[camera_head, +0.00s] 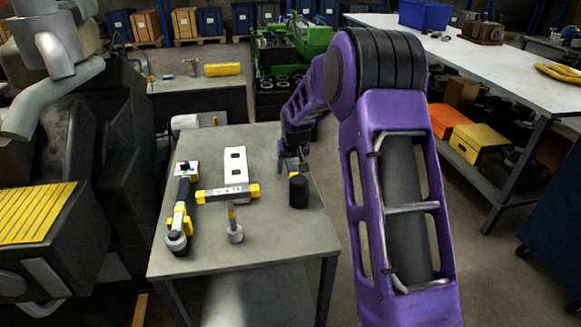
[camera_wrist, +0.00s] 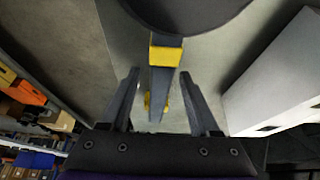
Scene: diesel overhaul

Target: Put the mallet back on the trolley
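The mallet has a black cylindrical head (camera_head: 298,192) and stands head down near the right edge of a grey table (camera_head: 270,240). In the wrist view its dark handle with yellow bands (camera_wrist: 165,55) runs between my fingers, and the round black head (camera_wrist: 190,10) is at the top. My gripper (camera_wrist: 160,73) is open, with a finger on each side of the handle and visible gaps. In the head view my gripper (camera_head: 292,165) is at the mallet, its fingers partly hidden. A dark blue unit on castors (camera_head: 555,215), possibly the trolley, is cut off at the right edge.
On the table lie a long yellow-and-black tool (camera_head: 182,210), a white slotted plate (camera_head: 236,165), a yellow-ended bar (camera_head: 226,194) and a small grey-headed tool (camera_head: 235,233). A large engine (camera_head: 100,150) stands left. A long workbench (camera_head: 500,60) stands right.

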